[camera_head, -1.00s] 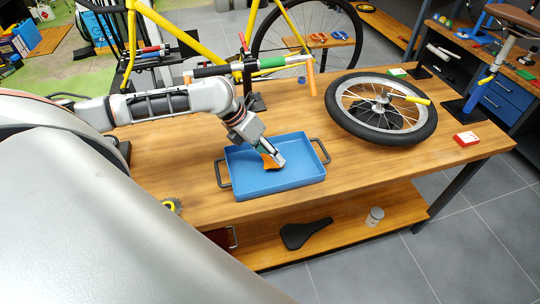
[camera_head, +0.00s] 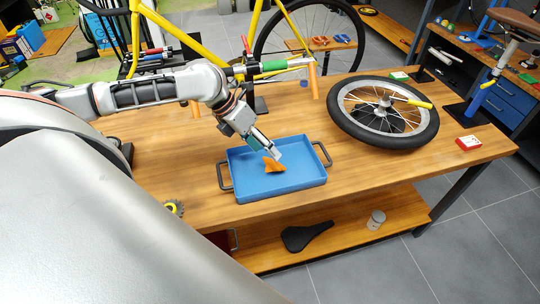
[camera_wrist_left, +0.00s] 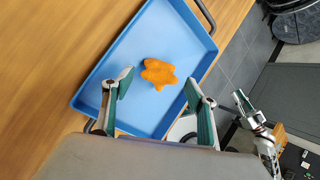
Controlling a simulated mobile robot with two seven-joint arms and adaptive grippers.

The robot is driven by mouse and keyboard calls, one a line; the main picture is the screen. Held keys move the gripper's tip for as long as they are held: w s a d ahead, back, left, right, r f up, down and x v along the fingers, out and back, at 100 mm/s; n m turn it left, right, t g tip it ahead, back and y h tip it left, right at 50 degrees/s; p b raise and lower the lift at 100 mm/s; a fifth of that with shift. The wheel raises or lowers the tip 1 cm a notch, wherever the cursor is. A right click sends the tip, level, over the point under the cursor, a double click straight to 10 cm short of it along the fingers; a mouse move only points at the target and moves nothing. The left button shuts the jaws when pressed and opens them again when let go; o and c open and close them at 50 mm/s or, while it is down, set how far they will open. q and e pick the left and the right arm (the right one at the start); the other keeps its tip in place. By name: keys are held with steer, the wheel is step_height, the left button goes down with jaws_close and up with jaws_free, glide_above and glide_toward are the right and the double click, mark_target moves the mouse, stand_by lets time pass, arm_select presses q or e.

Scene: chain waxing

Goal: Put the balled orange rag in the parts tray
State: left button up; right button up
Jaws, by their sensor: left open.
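The balled orange rag (camera_head: 275,166) lies in the blue parts tray (camera_head: 301,184), on its floor. The left wrist view shows the rag (camera_wrist_left: 158,73) resting on the bare floor of the tray (camera_wrist_left: 160,112), clear of the walls. My left gripper (camera_head: 275,152) is above the tray, just over the rag. In the left wrist view its two fingers (camera_wrist_left: 160,88) are spread wide with nothing between them touching. My right gripper does not show for certain in the head view.
A spoked wheel (camera_head: 431,120) lies on the wooden workbench right of the tray. A small red box (camera_head: 468,143) is at the right end. The lower shelf holds a black saddle (camera_head: 307,235) and a white can (camera_head: 376,219). The bench between tray and wheel is clear.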

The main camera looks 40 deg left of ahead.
arm_select(q)
steer(key=v, duration=0.7)
stand_by(0.5)
